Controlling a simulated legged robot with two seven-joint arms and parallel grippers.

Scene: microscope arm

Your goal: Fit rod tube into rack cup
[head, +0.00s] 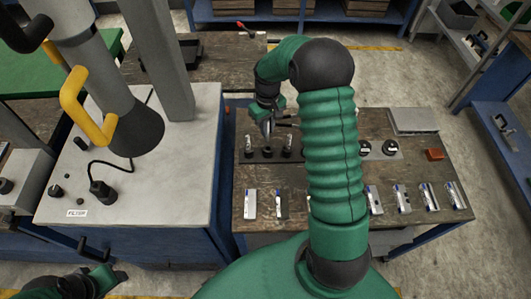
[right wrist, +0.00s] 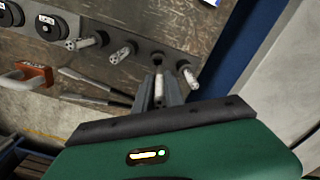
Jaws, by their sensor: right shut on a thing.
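My right gripper (head: 267,128) reaches down over the dark rack (head: 240,157) on the workbench. In the right wrist view its fingers (right wrist: 158,92) are shut on a pale rod tube (right wrist: 159,86). The held tube's far end points at a dark rack cup (right wrist: 157,58) and looks close to it; I cannot tell whether it is inside. Other tubes stand in the rack on both sides: one to the right (right wrist: 188,75), two to the left (right wrist: 124,53) (right wrist: 90,42). My left gripper (head: 105,278) is low at the left, its jaws unclear.
Round black pieces (right wrist: 47,26) sit on a plate beside the rack. A red padlock-like piece (right wrist: 35,77) and pliers-like tools (right wrist: 95,98) lie nearby. Several small packets (head: 250,204) line the bench's front. A white-topped cabinet (head: 150,190) stands to the left.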

